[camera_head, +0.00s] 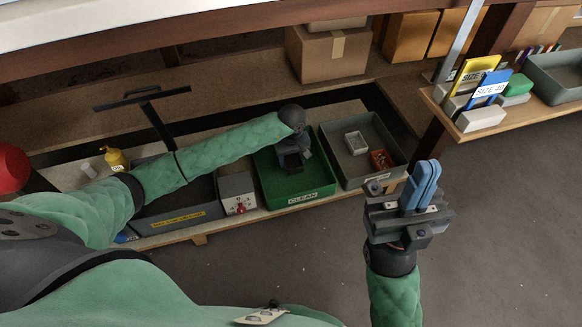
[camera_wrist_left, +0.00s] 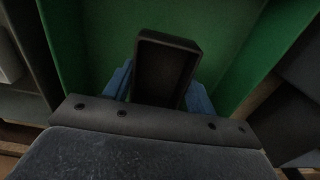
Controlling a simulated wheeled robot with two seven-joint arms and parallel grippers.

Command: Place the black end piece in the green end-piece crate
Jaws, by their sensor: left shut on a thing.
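The black end piece (camera_wrist_left: 166,72) is a dark hollow rectangular block between the blue fingers of my left gripper (camera_wrist_left: 160,92). In the head view my left gripper (camera_head: 292,158) points down over the green crate (camera_head: 268,172), whose front label reads "CLEAN". The crate's green walls also surround the end piece in the wrist view (camera_wrist_left: 100,35). I cannot tell whether the piece touches the crate floor. My right gripper (camera_head: 421,186) is raised in front of the bench, its two blue fingers together with nothing between them.
A grey crate (camera_head: 397,137) with a small white box (camera_head: 356,142) and a red item (camera_head: 381,160) stands right of the green crate. A white box (camera_head: 238,190) and a yellow-labelled grey crate (camera_head: 178,219) stand left. Floor at right is clear.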

